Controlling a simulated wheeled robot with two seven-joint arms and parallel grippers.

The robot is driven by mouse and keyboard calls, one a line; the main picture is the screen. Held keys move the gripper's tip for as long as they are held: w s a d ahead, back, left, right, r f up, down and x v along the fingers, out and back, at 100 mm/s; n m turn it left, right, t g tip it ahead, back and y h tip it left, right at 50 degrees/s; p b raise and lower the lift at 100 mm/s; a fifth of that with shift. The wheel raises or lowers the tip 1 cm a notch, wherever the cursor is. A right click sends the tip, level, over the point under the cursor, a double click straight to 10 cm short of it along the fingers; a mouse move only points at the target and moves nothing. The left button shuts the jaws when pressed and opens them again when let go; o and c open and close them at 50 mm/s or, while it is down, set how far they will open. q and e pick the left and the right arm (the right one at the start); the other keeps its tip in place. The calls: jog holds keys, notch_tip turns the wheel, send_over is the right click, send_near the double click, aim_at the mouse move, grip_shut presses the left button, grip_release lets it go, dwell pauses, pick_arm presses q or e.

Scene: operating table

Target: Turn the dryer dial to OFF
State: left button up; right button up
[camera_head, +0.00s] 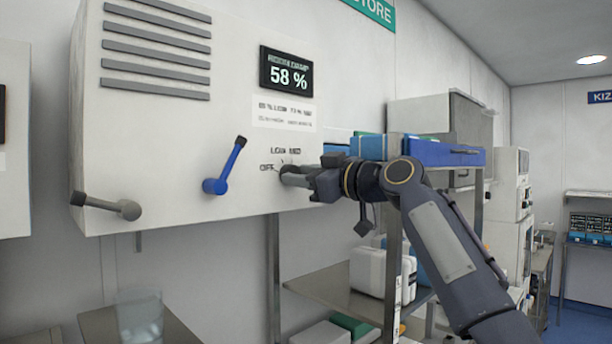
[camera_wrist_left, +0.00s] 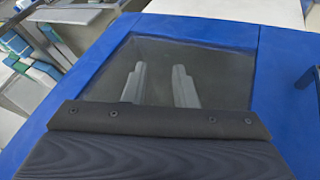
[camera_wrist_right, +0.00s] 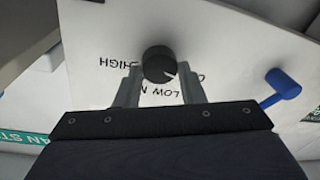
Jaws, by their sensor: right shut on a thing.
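The dryer (camera_head: 170,130) is a pale wall box with a display reading 58 %. Its dial (camera_wrist_right: 158,62) is a round black knob with a light pointer mark, ringed by labels seen upside down in the right wrist view. The mark points to the lower right there, between LOW and a label mostly hidden by a finger. My right gripper (camera_head: 292,177) is shut on the dial, its fingers on both sides. In the head view it hides most of the dial; OFF is left of it. My left gripper (camera_wrist_left: 158,85) is open and empty in its wrist view, out of the head view.
A blue lever (camera_head: 222,170) and a grey lever (camera_head: 108,206) stick out from the dryer left of the dial. A shelf (camera_head: 345,293) with white containers stands below right. A glass beaker (camera_head: 140,315) stands at the lower left. A blue-framed dark panel (camera_wrist_left: 210,65) lies beyond my left fingers.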

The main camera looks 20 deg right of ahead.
jog(key=shift+a+f, duration=0.1)
jog(key=shift+f, duration=0.05)
jog(key=o, duration=1)
jog(key=b+v, duration=0.3)
jog(key=v, duration=0.5)
jog(key=shift+s, duration=0.3)
